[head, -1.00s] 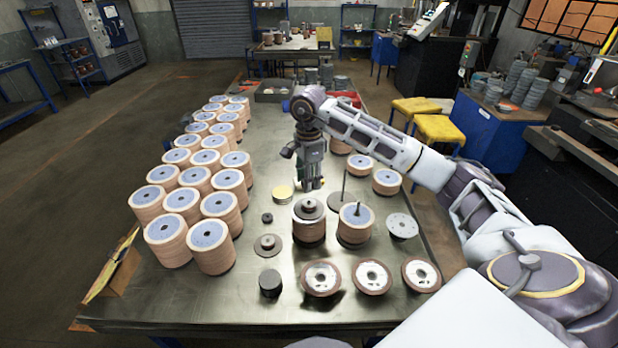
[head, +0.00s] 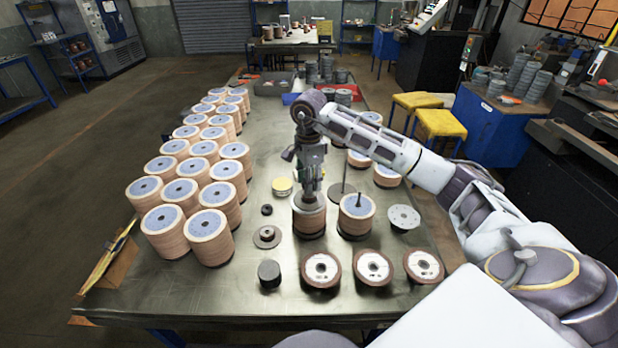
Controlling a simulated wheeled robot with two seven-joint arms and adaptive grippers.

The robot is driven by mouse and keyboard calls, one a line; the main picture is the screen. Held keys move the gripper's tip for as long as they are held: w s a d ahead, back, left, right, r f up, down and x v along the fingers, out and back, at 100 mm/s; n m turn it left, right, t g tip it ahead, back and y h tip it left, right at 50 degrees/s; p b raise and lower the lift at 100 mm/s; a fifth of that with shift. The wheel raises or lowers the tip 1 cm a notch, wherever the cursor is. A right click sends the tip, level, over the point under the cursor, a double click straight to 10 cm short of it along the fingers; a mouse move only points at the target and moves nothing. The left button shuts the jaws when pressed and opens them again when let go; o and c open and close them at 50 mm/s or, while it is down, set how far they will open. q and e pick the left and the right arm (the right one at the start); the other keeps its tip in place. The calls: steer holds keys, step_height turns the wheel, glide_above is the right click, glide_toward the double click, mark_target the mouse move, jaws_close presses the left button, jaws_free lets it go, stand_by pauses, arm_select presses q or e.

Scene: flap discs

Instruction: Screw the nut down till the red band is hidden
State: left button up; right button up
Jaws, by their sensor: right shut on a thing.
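My right gripper (head: 309,194) points straight down at the top of a stack of flap discs (head: 309,220) near the middle of the table. It is shut on the nut at the top of this stack. The fingers hide the nut, and I cannot make out the red band. The stack stands upright. A second stack (head: 356,215) stands just to its right, with a thin dark rod rising from its centre. My left gripper is not in view.
Rows of tall disc stacks (head: 207,234) fill the table's left side. Loose flap discs (head: 374,268) lie along the front. A dark cylinder (head: 269,273), a flanged disc (head: 267,236) and a grey holed plate (head: 404,217) lie nearby. The table's (head: 250,308) front edge is bare.

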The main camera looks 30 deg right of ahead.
steer(key=shift+f, duration=0.1)
steer(key=shift+f+b, duration=0.95)
steer(key=shift+f, duration=0.3)
stand_by(2.1)
steer(key=o, duration=1.1)
step_height(320, 180, up, 12)
stand_by(0.5)
stand_by(0.5)
